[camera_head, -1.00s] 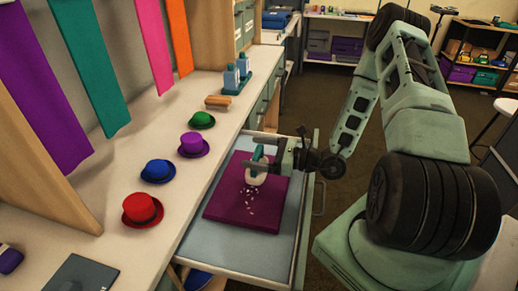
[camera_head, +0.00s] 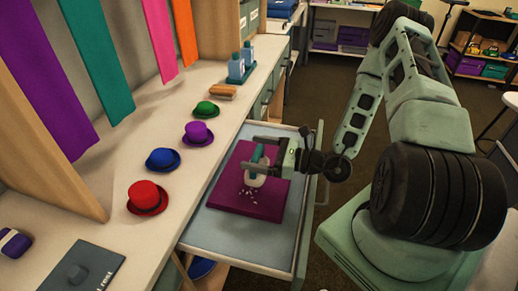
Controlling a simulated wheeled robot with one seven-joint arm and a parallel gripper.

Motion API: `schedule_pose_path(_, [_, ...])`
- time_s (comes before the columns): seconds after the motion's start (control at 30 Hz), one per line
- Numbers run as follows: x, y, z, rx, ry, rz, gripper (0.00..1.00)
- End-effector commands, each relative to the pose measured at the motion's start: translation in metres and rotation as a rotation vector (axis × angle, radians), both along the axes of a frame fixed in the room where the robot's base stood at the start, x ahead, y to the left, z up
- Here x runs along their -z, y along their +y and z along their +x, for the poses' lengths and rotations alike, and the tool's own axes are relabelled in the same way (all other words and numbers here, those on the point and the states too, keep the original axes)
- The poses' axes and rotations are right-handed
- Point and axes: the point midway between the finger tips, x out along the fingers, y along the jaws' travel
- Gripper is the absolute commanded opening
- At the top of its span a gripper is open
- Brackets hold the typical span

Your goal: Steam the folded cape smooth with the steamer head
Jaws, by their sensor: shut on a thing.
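The folded purple cape (camera_head: 232,202) lies flat in the open pull-out drawer. The steamer head (camera_head: 255,180), white with a teal handle, is upright over the middle of the cape. Its underside is at or just above the cloth; I cannot tell whether it touches. My gripper (camera_head: 259,152) is shut on the steamer's handle from the right. A few small white marks show on the cape just below the steamer head. The cloth under the head is hidden.
The drawer (camera_head: 220,232) has low walls around the cape. On the counter to its left stand red (camera_head: 147,198), blue (camera_head: 162,160), purple (camera_head: 198,134) and green (camera_head: 206,110) hats. A dark rest plate (camera_head: 72,270) lies at the lower left. Bottles (camera_head: 241,66) stand at the back.

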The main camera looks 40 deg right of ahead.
Motion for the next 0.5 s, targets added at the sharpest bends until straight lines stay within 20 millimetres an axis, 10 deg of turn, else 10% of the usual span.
schedule_pose_path(0.5, [0.0, 0.02, -0.015, -0.001, 0.0, 0.003, 0.36])
